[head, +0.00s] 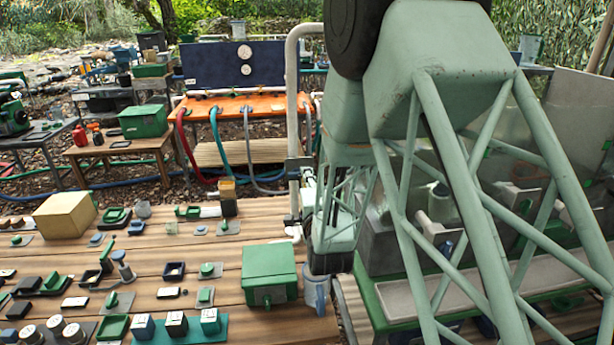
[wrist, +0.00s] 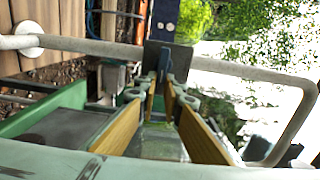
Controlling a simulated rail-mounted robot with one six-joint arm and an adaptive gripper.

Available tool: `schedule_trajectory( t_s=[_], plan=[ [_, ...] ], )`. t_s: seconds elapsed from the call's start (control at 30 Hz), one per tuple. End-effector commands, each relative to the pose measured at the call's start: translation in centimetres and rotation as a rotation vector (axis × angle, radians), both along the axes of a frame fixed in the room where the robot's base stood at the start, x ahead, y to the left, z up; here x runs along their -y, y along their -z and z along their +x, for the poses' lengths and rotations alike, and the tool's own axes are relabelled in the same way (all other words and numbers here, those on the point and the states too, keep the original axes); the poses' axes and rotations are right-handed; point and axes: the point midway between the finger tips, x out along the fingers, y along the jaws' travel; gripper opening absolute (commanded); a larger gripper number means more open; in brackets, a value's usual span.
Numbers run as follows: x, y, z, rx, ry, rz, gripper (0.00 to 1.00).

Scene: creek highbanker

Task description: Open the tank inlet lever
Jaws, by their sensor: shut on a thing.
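The tank inlet valve sits on a grey pipe (head: 292,95) that rises at the middle of the head view. In the wrist view the pipe (wrist: 95,46) runs across the picture, with a dark valve plate (wrist: 180,58) on it. The narrow blue-grey lever (wrist: 163,66) stands in front of that plate. My gripper (wrist: 161,84) has its two yellow-padded fingers drawn in around the lever, shut on it at the tips. In the head view my gripper (head: 307,178) is small and partly hidden by my arm, right beside the pipe. The lever's exact angle is hard to tell.
A wooden bench (head: 150,262) at the left carries a green box (head: 269,273), a tan box (head: 65,215) and many small parts. An orange table (head: 240,104) with hoses stands behind. A grey tank with a green base (head: 400,300) is at the right, partly behind my arm.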

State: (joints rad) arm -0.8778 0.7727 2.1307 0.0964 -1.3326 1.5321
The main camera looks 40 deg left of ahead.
Motion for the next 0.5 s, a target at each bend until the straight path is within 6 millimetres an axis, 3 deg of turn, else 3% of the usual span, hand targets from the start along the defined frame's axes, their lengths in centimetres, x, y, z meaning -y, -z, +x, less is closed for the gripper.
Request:
schedule_trajectory(
  t_s=[0.03, 0.5],
  plan=[
    [-0.23, 0.82, -0.58, -0.015, -0.01, -0.004, 0.0],
    [-0.33, 0.74, -0.64, -0.029, -0.011, 0.013, 0.0]
  ],
)
